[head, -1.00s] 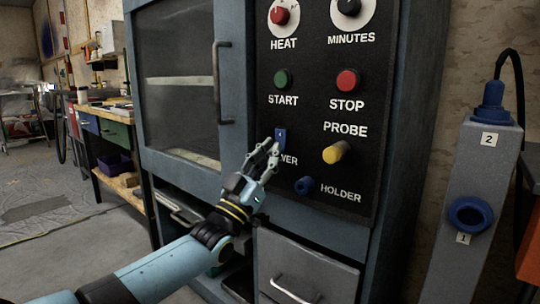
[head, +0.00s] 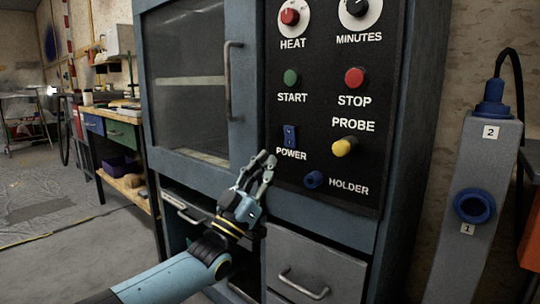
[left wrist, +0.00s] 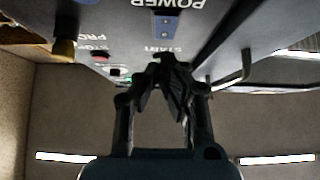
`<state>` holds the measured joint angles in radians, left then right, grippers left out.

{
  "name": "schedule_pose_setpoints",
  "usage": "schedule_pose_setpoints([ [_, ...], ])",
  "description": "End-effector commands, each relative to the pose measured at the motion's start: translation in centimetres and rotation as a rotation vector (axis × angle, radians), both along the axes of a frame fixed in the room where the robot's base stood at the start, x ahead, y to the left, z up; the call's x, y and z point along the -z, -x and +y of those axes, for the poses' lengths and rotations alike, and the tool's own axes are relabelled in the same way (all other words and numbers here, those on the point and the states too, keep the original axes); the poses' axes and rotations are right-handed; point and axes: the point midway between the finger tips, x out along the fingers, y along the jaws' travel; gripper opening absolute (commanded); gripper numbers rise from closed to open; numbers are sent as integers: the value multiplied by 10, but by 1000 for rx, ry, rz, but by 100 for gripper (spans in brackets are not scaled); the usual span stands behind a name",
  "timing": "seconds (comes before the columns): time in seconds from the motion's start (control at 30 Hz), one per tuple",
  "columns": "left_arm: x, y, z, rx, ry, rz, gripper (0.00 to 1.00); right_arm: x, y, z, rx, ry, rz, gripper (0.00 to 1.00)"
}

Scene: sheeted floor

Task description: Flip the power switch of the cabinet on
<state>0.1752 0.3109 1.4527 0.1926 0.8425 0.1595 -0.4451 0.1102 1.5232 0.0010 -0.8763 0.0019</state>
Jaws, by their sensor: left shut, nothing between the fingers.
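The blue power switch (head: 290,136) sits on the cabinet's black control panel (head: 330,112), above the POWER label. In the left wrist view the switch (left wrist: 167,27) shows upside down near the top, beyond the fingertips. I cannot tell for sure which way its rocker is tipped. My left gripper (head: 266,160) is below and left of the switch, in front of the panel's lower left edge, apart from the switch. Its fingers are shut and empty, and they also show in the left wrist view (left wrist: 165,62). My right gripper is not in view.
Near the switch are the green START button (head: 291,77), red STOP button (head: 355,78), yellow probe plug (head: 344,147) and blue holder socket (head: 314,180). The glass door's handle (head: 232,80) sticks out left of the panel. A grey post (head: 470,175) stands at right.

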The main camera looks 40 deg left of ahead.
Motion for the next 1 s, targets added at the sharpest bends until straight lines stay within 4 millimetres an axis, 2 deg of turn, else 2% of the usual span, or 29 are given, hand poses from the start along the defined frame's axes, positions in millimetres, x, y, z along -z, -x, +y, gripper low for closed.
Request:
schedule_pose_setpoints([
  [0.2,32,24,2,0,1,3,0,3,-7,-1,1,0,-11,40],
  [0.4,54,41,4,0,1,2,0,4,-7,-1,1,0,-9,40],
  [0.6,60,47,4,-1,1,1,0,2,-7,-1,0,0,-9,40],
  [1.0,60,47,4,0,0,0,0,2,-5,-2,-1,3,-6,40],
])
